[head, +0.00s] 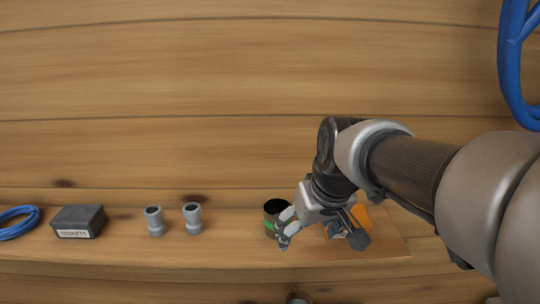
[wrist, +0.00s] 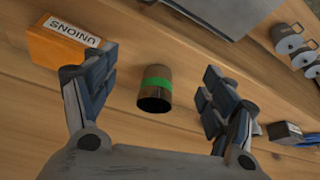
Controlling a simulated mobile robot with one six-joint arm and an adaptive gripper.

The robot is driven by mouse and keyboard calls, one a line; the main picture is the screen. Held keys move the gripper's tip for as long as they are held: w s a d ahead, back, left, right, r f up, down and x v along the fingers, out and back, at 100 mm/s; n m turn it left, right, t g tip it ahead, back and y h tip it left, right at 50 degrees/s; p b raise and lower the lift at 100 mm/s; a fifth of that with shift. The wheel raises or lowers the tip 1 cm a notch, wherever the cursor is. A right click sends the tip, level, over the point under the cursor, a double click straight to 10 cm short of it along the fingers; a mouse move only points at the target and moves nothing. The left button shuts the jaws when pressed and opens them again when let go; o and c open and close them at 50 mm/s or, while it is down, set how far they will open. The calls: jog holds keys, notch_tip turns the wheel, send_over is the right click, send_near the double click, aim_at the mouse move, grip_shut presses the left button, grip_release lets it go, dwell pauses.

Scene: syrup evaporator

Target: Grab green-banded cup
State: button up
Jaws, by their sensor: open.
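The green-banded cup (head: 270,208) is dark brown with a green band and stands on the wooden shelf, partly hidden by my gripper in the head view. In the wrist view the cup (wrist: 155,78) shows with its dark mouth and green band, between my two spread fingers. My gripper (wrist: 160,76) is open and empty, with visible gaps on both sides of the cup. In the head view my gripper (head: 286,226) is right beside the cup, on its right.
An orange box (wrist: 65,46) labelled UNIONS stands near the cup, partly behind my gripper in the head view. Two grey fittings (head: 192,219), a dark labelled box (head: 78,222) and a blue coil (head: 18,222) lie left along the shelf. A blue hose (head: 514,60) hangs upper right.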

jog(key=n+p, duration=0.1)
jog(key=p, duration=0.7)
send_near(275, 204)
jog(key=s+r, duration=0.4)
jog(key=shift+y, duration=0.3)
jog(key=x, duration=1.2)
jog(key=shift+w+d, duration=0.2)
jog(key=shift+d, duration=0.15)
jog(key=x, duration=0.3)
jog(key=p+x, duration=0.1)
jog(key=x, duration=0.1)
jog(key=shift+s+d+f, duration=0.2)
jog(key=shift+d+f, duration=0.05)
jog(key=shift+d, duration=0.15)
jog(key=shift+s, duration=0.1)
jog(key=shift+c, duration=0.4)
jog(key=c, duration=1.1)
jog(key=shift+r, duration=0.2)
